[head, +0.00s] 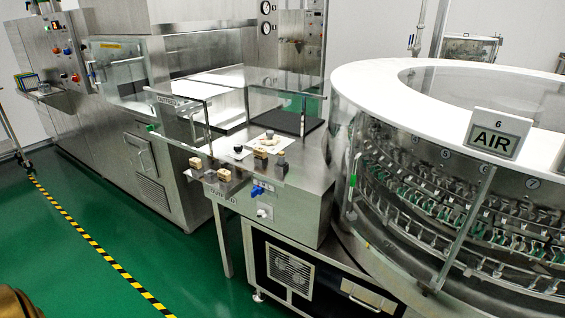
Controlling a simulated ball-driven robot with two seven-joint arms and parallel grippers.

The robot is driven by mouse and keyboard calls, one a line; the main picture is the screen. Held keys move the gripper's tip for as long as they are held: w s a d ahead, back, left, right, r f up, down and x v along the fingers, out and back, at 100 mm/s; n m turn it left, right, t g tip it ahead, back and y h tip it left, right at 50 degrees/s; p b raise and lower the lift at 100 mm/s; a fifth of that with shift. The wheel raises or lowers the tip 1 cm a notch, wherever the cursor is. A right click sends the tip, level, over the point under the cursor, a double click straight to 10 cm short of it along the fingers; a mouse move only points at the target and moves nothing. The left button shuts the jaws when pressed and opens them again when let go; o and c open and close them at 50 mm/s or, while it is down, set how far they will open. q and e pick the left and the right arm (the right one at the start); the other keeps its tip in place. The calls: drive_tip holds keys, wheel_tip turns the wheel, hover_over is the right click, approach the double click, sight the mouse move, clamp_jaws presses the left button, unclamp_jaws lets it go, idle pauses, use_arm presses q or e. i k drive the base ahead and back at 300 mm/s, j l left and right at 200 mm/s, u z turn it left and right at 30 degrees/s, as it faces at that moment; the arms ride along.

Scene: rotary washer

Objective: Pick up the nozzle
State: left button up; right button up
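I cannot tell for sure which thing is the nozzle. Several small parts stand on and along the edge of the steel counter (305,172) in the middle of the head view. They include a tan block (196,163) at the left edge, another tan block (224,175) beside it, a dark knob (238,149), and a tan piece (261,154) farther right. They are too small to make out in detail. Neither of my grippers shows in the view.
A large round washer (370,85) with a white rim and an AIR sign (493,140) fills the right. A steel machine (165,165) stands at the left. Clear guards (285,85) rise over the counter. Green floor (90,285) with a striped line is open at the lower left.

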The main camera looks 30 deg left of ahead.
sight(281, 154)
drive_tip(key=i+j+u, duration=0.25)
drive_tip(key=i+j, duration=0.2)
drive_tip(key=i, duration=0.3)
drive_tip(key=i+j+u, duration=0.15)
drive_tip(key=i, duration=0.25)
